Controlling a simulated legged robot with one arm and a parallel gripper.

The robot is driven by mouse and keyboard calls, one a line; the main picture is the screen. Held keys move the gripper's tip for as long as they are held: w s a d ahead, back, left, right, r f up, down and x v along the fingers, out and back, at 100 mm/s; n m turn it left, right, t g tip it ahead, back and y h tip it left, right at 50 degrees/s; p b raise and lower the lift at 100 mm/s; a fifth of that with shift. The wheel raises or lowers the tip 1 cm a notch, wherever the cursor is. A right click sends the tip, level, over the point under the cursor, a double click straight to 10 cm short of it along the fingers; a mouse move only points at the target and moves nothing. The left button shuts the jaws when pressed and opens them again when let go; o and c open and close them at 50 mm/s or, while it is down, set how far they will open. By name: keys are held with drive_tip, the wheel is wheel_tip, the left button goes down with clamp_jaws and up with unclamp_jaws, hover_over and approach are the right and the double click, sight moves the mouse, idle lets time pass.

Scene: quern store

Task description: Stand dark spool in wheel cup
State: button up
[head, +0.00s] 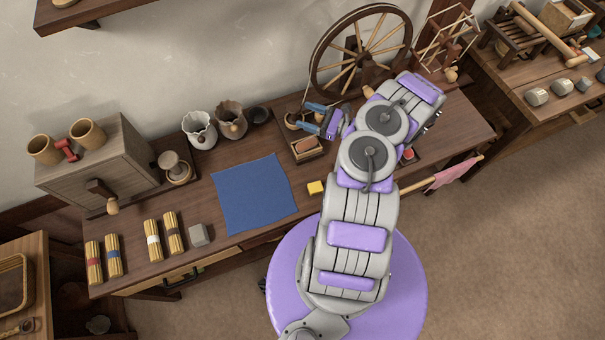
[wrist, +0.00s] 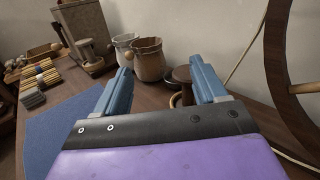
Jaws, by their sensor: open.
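My gripper (head: 300,115) is open, its blue fingers over the base board of the spinning wheel (head: 318,82). In the wrist view my gripper (wrist: 159,66) has nothing clasped between its fingers. A dark brown spool-like piece (wrist: 182,75) stands upright just beyond the right finger, which partly hides it. It seems to be the dark spool. A rounded brown rim shows low beside it, perhaps the wheel cup; I cannot tell whether the spool is seated in it. In the head view the fingers cover much of this spot.
A small tray (head: 307,155) with a reddish block sits just in front. White (head: 199,130) and brown (head: 231,119) pots and a dark bowl (head: 258,115) stand left. A blue cloth (head: 253,193), yellow block (head: 315,188) and several straw bundles lie on the bench. The wheel rises close on the right.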

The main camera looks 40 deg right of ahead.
drive_tip(key=w+a+r+n+g+y, duration=0.3)
drive_tip(key=a+r+n+g+y, duration=0.45)
drive_tip(key=a+r, duration=0.8)
drive_tip(key=s+a+r+n+g+h, duration=0.1)
drive_tip(key=s+a+r+n+g, duration=0.35)
drive_tip(key=a, duration=0.25)
drive_tip(key=s+a+r+n+g+h, duration=0.1)
drive_tip(key=s+a+r+n+g, duration=0.25)
drive_tip(key=a+n, duration=0.2)
drive_tip(key=s+a+r+n+g+h, duration=0.2)
drive_tip(key=s+a+n+h, duration=0.1)
drive_tip(key=s, duration=0.4)
drive_tip(key=s+a+r+n+g+h, duration=0.2)
drive_tip(key=s+a+r+n+h, duration=0.15)
drive_tip(key=s, duration=0.25)
drive_tip(key=s+d+n+t+h, duration=0.1)
drive_tip(key=s+d+n+h, duration=0.1)
drive_tip(key=s, duration=0.4)
drive_tip(key=s+d+r+n+t+h, duration=0.1)
drive_tip(key=s+d+n+h, duration=0.2)
drive_tip(key=s+d+h, duration=0.2)
drive_tip(key=shift+s+d+r+h, duration=0.25)
drive_tip(key=shift+s+h, duration=0.3)
drive_tip(key=shift+h, duration=0.15)
